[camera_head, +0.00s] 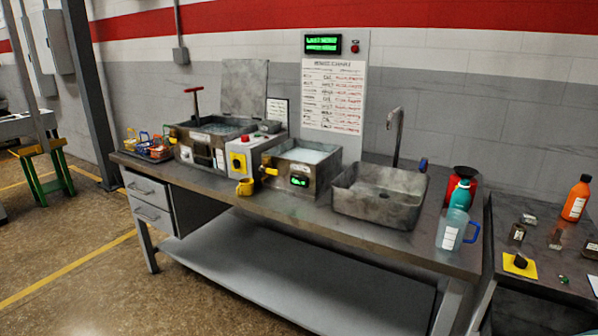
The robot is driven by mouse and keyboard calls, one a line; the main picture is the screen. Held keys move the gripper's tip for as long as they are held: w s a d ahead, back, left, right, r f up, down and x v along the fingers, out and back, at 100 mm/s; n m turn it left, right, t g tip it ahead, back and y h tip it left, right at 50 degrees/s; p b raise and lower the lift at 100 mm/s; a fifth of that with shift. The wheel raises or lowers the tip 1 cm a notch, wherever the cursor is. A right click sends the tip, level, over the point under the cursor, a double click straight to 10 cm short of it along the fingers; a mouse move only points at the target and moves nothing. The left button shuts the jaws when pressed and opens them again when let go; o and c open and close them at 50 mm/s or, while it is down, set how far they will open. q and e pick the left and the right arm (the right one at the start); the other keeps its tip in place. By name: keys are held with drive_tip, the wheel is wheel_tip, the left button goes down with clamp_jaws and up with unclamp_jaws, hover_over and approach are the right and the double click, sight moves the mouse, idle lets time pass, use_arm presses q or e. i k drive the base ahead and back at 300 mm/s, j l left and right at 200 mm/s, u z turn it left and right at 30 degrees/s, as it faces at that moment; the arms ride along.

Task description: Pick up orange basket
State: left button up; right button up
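Several small wire baskets with coloured handles sit close together in a dark tray (148,158) at the left end of the long metal bench. An orange-looking basket (157,151) appears at the front right of this group, beside yellow- and blue-handled ones. The baskets are small and overlap in the view, so their exact edges and colours are hard to tell. Neither of my grippers shows in the head view.
Right of the tray stand an open metal tank (213,130), a control box (240,158), a second tank (300,160) and a sink (378,195). A yellow cup (245,187) stands near the bench's front edge. The floor before the bench is clear.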

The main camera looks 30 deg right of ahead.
sight(162, 152)
drive_tip(key=i+j+u, duration=0.35)
drive_tip(key=i, duration=0.65)
drive_tip(key=i+u, duration=0.35)
drive_tip(key=i, duration=0.65)
drive_tip(key=i+z, duration=0.25)
drive_tip(key=i, duration=0.25)
drive_tip(key=i+j+z, duration=0.2)
drive_tip(key=i, duration=0.25)
drive_tip(key=i+j+z, duration=0.25)
drive_tip(key=i, duration=0.2)
